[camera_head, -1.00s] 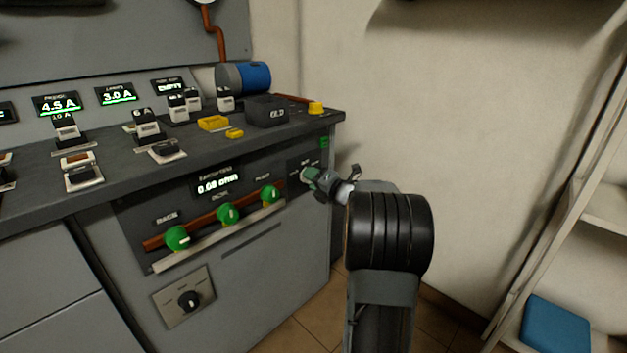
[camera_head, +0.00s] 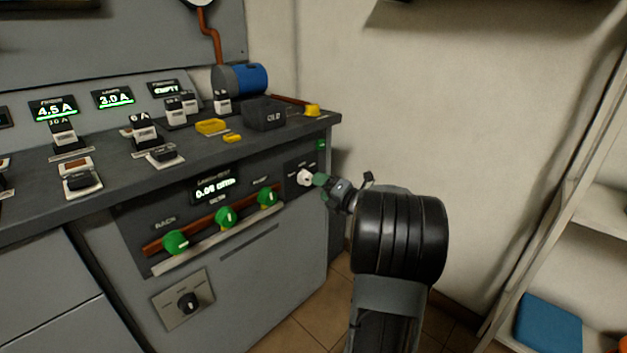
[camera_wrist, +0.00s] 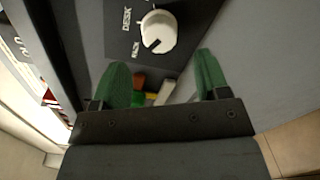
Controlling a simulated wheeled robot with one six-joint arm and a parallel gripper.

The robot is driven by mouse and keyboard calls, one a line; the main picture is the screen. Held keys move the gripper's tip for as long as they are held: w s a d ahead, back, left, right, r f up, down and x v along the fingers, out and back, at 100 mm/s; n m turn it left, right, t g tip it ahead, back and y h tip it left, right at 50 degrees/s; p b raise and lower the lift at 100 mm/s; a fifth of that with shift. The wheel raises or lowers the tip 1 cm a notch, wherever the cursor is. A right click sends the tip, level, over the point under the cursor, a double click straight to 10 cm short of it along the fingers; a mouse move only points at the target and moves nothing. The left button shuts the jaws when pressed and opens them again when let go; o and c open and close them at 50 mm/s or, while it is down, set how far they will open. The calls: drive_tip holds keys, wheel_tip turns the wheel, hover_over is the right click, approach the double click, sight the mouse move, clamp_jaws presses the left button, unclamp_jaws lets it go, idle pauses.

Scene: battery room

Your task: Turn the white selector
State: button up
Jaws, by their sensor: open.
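The white selector (camera_head: 305,177) is a round knob on a dark plate at the right end of the cabinet's front panel. In the wrist view the white selector (camera_wrist: 158,32) shows a dark pointer line on its face, with lettering on the plate beside it. My gripper (camera_head: 320,186) is just to the right of the selector in the head view. In the wrist view my gripper (camera_wrist: 160,80) has two green fingertips spread apart with nothing held between them. The knob lies beyond the fingertips, apart from them.
Three green knobs (camera_head: 226,217) line the front panel to the left. A black selector (camera_head: 188,302) sits on a lower plate. Yellow pieces and a dark box (camera_head: 265,116) stand on the countertop (camera_head: 110,185). A shelf with a blue item (camera_head: 548,325) is at right.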

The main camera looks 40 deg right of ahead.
drive_tip(key=s+d+p, duration=0.1)
drive_tip(key=s, duration=0.7)
drive_tip(key=shift+d+p, duration=0.15)
drive_tip(key=shift+p, duration=0.25)
drive_tip(key=shift+r, duration=0.2)
drive_tip(key=w+a+r+m+g+h+p, duration=0.2)
drive_tip(key=a+r+m+h+p, duration=0.2)
drive_tip(key=r+m+p, duration=0.5)
drive_tip(key=w+a+r+m+g+h+p, duration=0.2)
drive_tip(key=w+a+r+m+h+p, duration=0.15)
drive_tip(key=r+p, duration=0.8)
drive_tip(key=s+a+r+m+g+y+p, duration=0.2)
drive_tip(key=s+a+r+m+g+p, duration=0.3)
drive_tip(key=s+a+p, duration=0.3)
drive_tip(key=s+a+r+m+g+y+p, duration=0.3)
drive_tip(key=s+a+r+m+g+p, duration=0.2)
drive_tip(key=a, duration=0.8)
drive_tip(key=s+r+m+p, duration=0.2)
drive_tip(key=s+p, duration=0.2)
drive_tip(key=p, duration=0.1)
drive_tip(key=shift+a+r+m, duration=0.2)
drive_tip(key=shift+a+m, duration=0.1)
drive_tip(key=shift+m, duration=0.05)
drive_tip(key=shift+c, duration=0.5)
clamp_jaws()
